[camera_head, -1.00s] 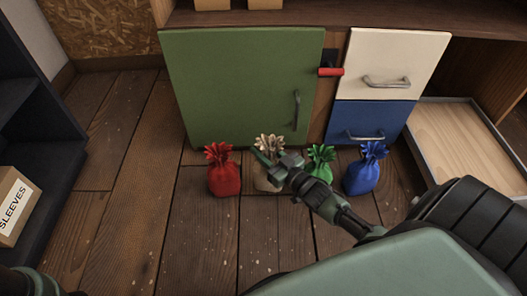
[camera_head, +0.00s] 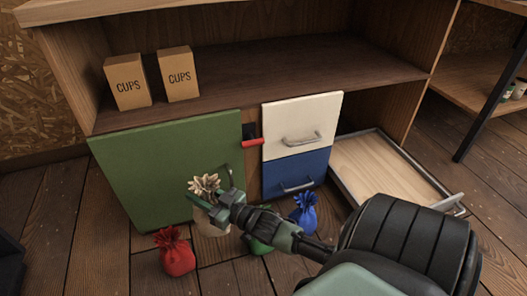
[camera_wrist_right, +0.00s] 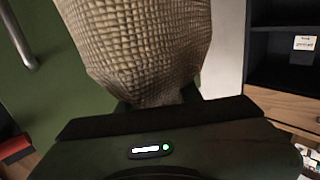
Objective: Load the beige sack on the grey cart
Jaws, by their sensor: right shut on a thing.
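The beige sack (camera_head: 210,227) hangs in front of the green door in the head view, with its ruffled top pointing up. It sits higher than the row of other sacks and looks lifted off the floor. My right gripper (camera_head: 219,212) is shut on it just below the ruffled top. The gripper covers part of the sack. In the right wrist view the woven beige sack (camera_wrist_right: 140,45) fills the upper middle, close against the gripper. No grey cart can be made out in these frames. My left gripper is not in view.
A red sack (camera_head: 177,257), a green sack (camera_head: 258,245) and a blue sack (camera_head: 303,215) stand on the floor. The cabinet has a green door (camera_head: 150,165), a white drawer (camera_head: 303,130) and a blue drawer (camera_head: 297,171). A wood-bottomed tray (camera_head: 380,165) juts out at right.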

